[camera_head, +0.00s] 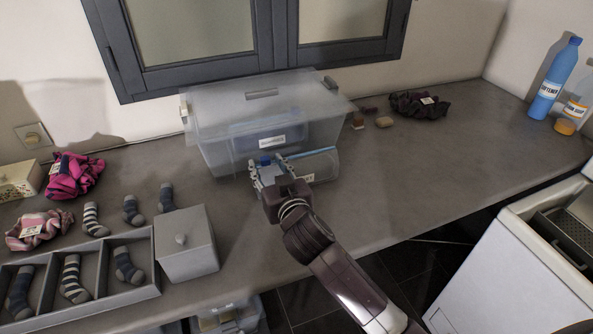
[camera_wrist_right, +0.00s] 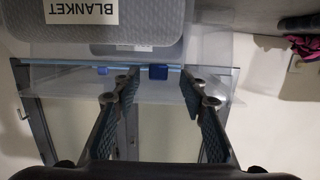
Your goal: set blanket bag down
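The blanket bag (camera_head: 322,163) is a translucent case with a blue top edge, in front of the large clear bin in the head view. In the right wrist view its grey face carries an upside-down "BLANKET" label (camera_wrist_right: 82,11). My right gripper (camera_head: 266,168) is at the bag's left part and hides some of it. In the wrist view the gripper's fingers (camera_wrist_right: 160,88) are apart, with a small blue tab (camera_wrist_right: 158,72) showing in the gap, not pinched. I cannot tell whether the bag's base touches the counter. My left gripper is not in view.
A lidded clear bin (camera_head: 225,145) stands behind the bag on the counter (camera_head: 440,150). A grey box (camera_head: 188,250) and a sock tray (camera_head: 98,300) are at left. A dark scrunchie (camera_head: 420,105) and bottles (camera_head: 553,80) are at right. The counter right of the bag is clear.

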